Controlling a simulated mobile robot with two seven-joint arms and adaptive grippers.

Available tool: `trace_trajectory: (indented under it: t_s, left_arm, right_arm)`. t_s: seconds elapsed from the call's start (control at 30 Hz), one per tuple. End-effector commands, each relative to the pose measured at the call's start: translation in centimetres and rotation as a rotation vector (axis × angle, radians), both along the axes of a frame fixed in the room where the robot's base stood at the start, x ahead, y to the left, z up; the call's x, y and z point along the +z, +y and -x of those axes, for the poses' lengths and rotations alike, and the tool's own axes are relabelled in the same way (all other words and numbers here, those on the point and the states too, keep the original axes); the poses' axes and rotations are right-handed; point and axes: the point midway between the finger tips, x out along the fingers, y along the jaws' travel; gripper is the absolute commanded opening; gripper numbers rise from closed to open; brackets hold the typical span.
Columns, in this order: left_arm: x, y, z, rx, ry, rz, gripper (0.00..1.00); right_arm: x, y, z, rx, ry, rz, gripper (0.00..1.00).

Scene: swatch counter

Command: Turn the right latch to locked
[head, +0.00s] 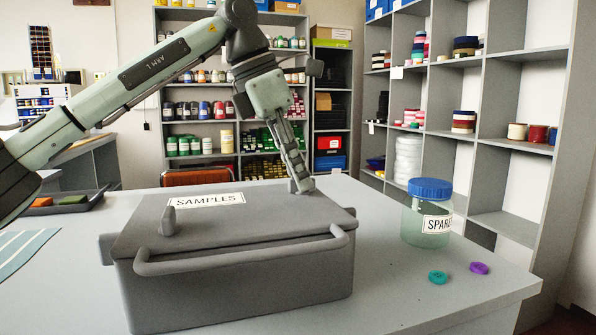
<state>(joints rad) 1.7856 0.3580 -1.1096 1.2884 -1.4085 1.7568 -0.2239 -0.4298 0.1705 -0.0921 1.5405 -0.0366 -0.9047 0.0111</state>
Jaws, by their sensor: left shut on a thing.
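A grey box (240,285) with a lid labelled SAMPLES (206,200) stands on the counter, its lid down. The left latch (168,222) is a small grey tab standing up near the lid's left front. My left gripper (302,186) reaches down from above to the right part of the lid. It is shut on the right latch, which is mostly hidden by the fingers, so I cannot tell how it is turned. My right gripper is out of view.
A grey bar handle (240,255) runs along the box's front. On the counter (400,295) to its right stand a blue-lidded jar (428,212), a teal button (437,277) and a purple button (479,268). A dark tray (85,203) lies left. Shelves stand behind.

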Motion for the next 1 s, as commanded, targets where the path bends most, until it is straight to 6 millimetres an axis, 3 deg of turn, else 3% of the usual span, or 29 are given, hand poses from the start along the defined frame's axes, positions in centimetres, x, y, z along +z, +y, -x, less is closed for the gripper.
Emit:
trace_trajectory:
  t_s: [0.4,0.77,1.0]
  left_arm:
    - [0.0,0.0,0.1,0.067,-0.002,-0.001,0.0]
    - [-0.1,-0.1,0.2,0.345,-0.004,0.0,0.0]
    - [-0.1,-0.2,0.3,0.573,-0.004,0.001,0.0]
  right_arm:
    - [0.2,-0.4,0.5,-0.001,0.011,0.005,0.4]
    - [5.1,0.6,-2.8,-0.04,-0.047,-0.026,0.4]
    - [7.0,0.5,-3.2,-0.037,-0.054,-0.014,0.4]
